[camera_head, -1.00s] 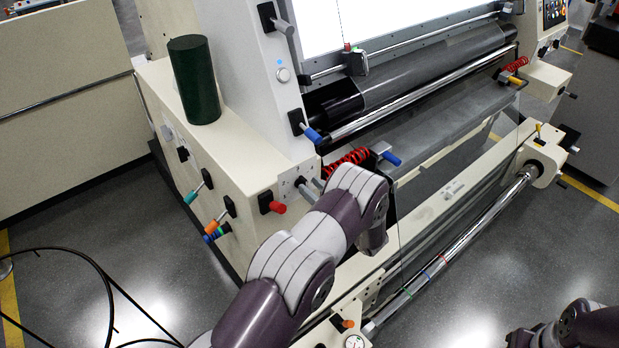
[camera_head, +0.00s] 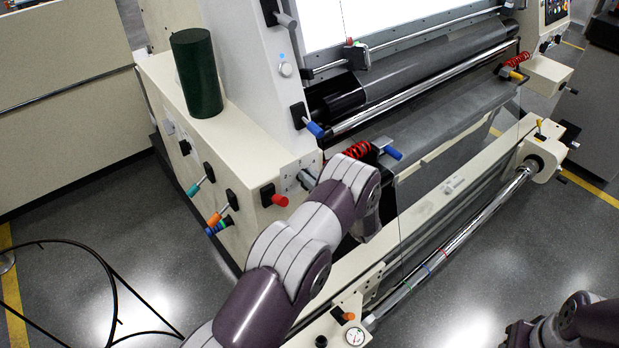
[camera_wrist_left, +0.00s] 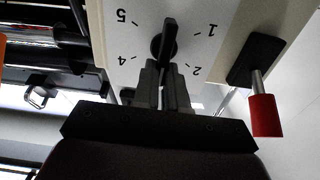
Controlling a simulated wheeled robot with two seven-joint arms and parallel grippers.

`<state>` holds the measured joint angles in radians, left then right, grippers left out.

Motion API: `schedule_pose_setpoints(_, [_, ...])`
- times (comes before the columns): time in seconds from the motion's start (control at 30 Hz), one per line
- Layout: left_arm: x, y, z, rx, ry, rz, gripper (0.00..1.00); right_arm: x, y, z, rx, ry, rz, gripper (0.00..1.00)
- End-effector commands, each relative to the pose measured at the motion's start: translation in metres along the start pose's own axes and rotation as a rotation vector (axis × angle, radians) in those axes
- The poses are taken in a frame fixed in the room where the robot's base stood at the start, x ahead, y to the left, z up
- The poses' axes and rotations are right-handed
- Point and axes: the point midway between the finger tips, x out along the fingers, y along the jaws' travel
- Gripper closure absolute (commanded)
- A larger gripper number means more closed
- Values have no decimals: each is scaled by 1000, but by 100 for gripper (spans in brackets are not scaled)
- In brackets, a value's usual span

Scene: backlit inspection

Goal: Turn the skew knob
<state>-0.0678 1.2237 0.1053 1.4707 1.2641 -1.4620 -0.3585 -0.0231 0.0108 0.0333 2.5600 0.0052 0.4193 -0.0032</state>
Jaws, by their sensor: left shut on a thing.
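The skew knob (camera_wrist_left: 168,40) is black, with a bar-shaped grip, on a pale dial plate marked with the digits 1, 2, 4 and 5, which show upside down in the left wrist view. My left gripper (camera_wrist_left: 166,82) is shut on the bar of the knob, one finger on each side. In the head view the dial plate (camera_head: 292,178) is on the cream cabinet, and my left arm hides most of the knob and fingers. My right gripper (camera_head: 517,334) is at the bottom right, dark and partly cut off; its fingers are unclear.
A red-tipped lever (camera_wrist_left: 264,112) sits close beside the dial. Teal (camera_head: 196,186), orange (camera_head: 216,217) and blue handles project from the cabinet to the left. A blue-tipped lever (camera_head: 315,129) and a red coil (camera_head: 356,150) are above the arm.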

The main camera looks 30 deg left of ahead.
Motion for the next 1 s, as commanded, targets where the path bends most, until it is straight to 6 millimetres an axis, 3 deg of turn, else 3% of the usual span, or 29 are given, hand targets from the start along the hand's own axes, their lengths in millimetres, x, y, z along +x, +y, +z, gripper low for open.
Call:
schedule_pose_setpoints(0.27, [1, 5, 0, 152, 6, -1, 100, 14, 0, 2, 0, 0, 0, 57])
schedule_pose_setpoints(1.0, [1, 20, 4, 804, 8, -2, 100, 39, 0, 5, 0, 0, 0, 57])
